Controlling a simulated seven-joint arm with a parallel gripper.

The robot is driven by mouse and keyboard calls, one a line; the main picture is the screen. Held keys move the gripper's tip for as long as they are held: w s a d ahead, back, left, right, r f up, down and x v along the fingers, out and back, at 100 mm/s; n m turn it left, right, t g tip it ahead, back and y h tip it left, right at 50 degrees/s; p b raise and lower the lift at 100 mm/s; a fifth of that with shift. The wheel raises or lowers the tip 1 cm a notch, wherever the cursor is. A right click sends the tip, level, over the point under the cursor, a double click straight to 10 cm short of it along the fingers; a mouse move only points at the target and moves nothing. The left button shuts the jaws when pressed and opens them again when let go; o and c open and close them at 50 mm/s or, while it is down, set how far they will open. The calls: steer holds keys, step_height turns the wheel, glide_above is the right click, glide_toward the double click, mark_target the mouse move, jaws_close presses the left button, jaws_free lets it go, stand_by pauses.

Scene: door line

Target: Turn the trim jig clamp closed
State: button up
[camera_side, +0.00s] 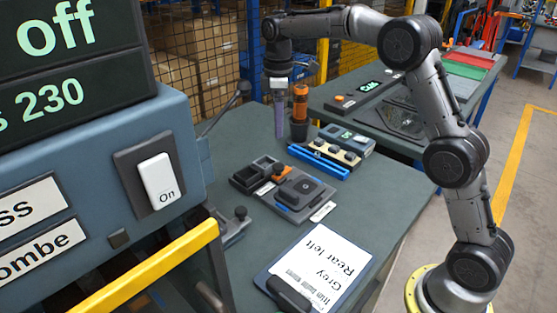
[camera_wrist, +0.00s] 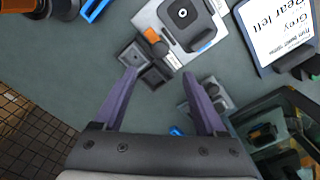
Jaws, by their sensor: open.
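The trim jig (camera_side: 300,193) lies on the green bench, with a dark square block with a round centre on a pale plate. It also shows at the top of the wrist view (camera_wrist: 183,14). A small orange piece with a dark knob, seemingly the clamp (camera_side: 281,172), sits at the block's edge beside the dark bins. It also shows in the wrist view (camera_wrist: 152,35); I cannot tell its exact turn. My gripper (camera_side: 280,128) points down with purple fingers, behind the jig in the side view.
Dark open bins (camera_side: 254,173) adjoin the jig. A large switch cabinet (camera_side: 95,150) fills the left.

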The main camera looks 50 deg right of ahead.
mark_target(278, 165)
step_height(278, 165, down, 12)
steer(key=shift+f, duration=0.1)
stand_by(0.5)
jaws_close()
